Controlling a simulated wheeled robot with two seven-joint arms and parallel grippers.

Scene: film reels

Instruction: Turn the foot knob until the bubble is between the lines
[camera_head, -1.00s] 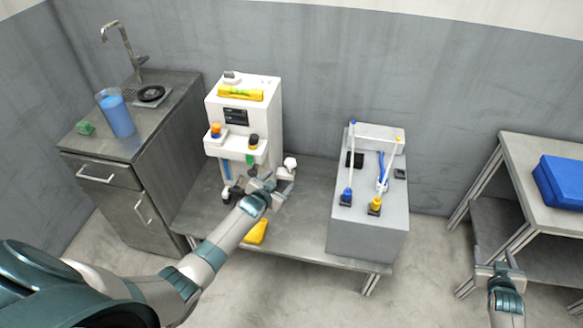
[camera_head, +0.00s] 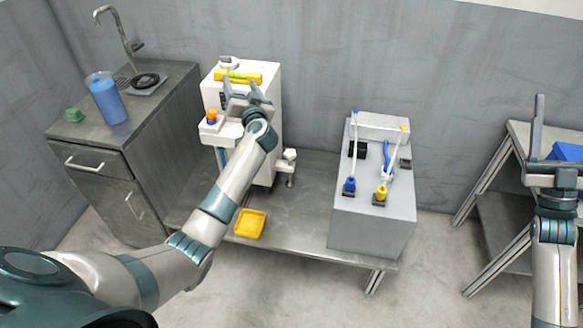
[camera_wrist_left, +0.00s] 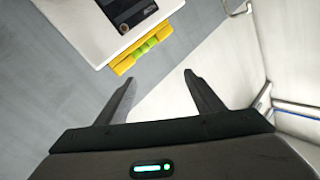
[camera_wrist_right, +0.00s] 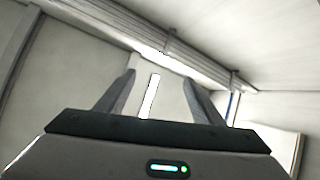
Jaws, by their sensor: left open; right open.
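A white machine (camera_head: 266,95) stands on the low metal bench. A yellow level (camera_head: 246,77) with a green vial lies on its top; the left wrist view shows the level (camera_wrist_left: 147,50) too, but I cannot make out the bubble or lines. A white foot knob (camera_head: 290,155) is at the machine's lower right. My left gripper (camera_head: 242,84) is open and empty, in front of the machine's upper part just below the level in the picture, away from the knob. My right gripper (camera_head: 560,135) is open and empty at the far right. My left arm hides part of the machine's front.
A yellow tray (camera_head: 250,223) lies on the bench before the machine. A grey box (camera_head: 372,222) with blue and yellow fittings stands to the right. A sink cabinet (camera_head: 150,150) with a blue jug (camera_head: 108,103) is left. A blue case (camera_head: 567,152) is on the right table.

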